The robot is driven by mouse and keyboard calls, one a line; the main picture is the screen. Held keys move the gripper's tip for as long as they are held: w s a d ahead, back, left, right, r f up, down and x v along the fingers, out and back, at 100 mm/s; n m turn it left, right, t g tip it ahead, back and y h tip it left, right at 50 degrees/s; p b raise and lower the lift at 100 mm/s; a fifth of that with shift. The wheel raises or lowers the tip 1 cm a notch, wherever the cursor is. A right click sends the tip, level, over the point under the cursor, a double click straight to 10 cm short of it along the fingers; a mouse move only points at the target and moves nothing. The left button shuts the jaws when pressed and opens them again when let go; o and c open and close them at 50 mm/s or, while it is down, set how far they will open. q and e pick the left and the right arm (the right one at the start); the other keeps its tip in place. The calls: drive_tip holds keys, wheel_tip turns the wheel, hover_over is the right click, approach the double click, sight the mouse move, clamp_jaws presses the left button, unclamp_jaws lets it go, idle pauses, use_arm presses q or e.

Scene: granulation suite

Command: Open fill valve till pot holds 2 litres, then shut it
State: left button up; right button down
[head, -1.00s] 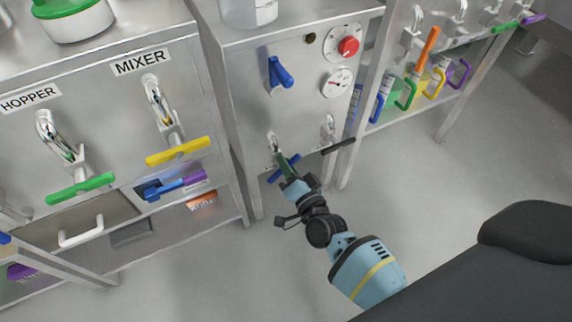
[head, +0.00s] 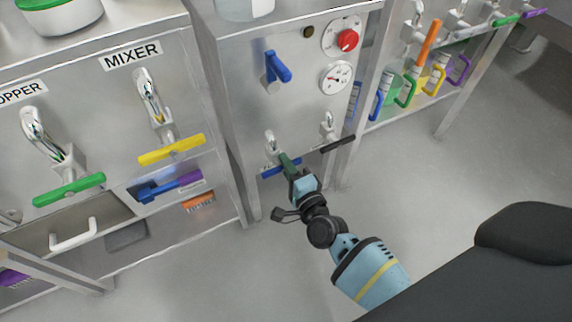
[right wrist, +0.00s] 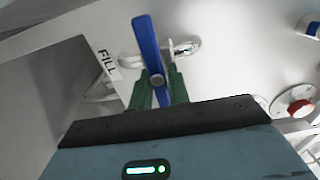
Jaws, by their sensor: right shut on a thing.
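The fill valve's blue handle (head: 276,170) sits low on the front of the middle steel cabinet (head: 235,110), under a chrome tap. My right gripper (head: 286,160) has its green fingers shut on this handle. In the right wrist view the blue handle (right wrist: 147,42) stands up between the fingers, beside a FILL label (right wrist: 108,64). A clear vessel (head: 245,8) stands on top of the cabinet, cut off by the picture's upper edge; its level cannot be read, and I cannot tell whether it is the pot. My left gripper is not in view.
A black-handled tap (head: 338,144) is close to the right of my gripper. Above are a blue lever (head: 277,68), a gauge (head: 337,77) and a red knob (head: 347,40). The yellow mixer handle (head: 171,150) is to the left. The floor in front is clear.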

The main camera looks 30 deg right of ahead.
idle(0.4)
drive_tip(key=c, duration=1.3)
unclamp_jaws()
drive_tip(key=shift+c, duration=0.2)
drive_tip(key=shift+s, duration=0.1)
drive_tip(key=s+p, duration=0.2)
drive_tip(key=s, duration=0.5)
drive_tip(key=shift+s, duration=0.35)
drive_tip(key=shift+d, duration=0.1)
